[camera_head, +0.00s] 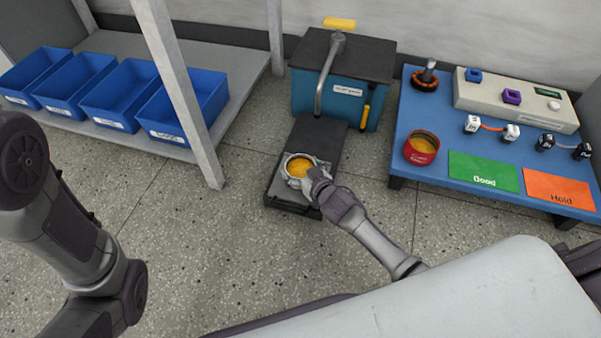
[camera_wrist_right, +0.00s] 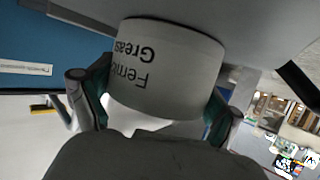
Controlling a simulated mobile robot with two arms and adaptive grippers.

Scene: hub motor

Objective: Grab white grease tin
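The white grease tin (camera_head: 300,171), open at the top with yellow grease inside, is over the dark platform in front of the blue box. In the right wrist view its white wall (camera_wrist_right: 165,70) carries upside-down lettering that reads "Grease". My right gripper (camera_head: 302,175) is around the tin; in the wrist view its two fingers (camera_wrist_right: 158,105) press on opposite sides of it. I cannot tell whether the tin's base touches the platform. My left gripper is out of view; only my left arm shows.
The dark platform (camera_head: 322,143) adjoins a blue box (camera_head: 362,104) with a lever. A blue table (camera_head: 433,178) at the right holds a red tin (camera_head: 421,148), a green mat (camera_head: 484,172) and an orange mat (camera_head: 559,188). Blue bins (camera_head: 183,108) line a shelf at the left, beside a post (camera_head: 180,90).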

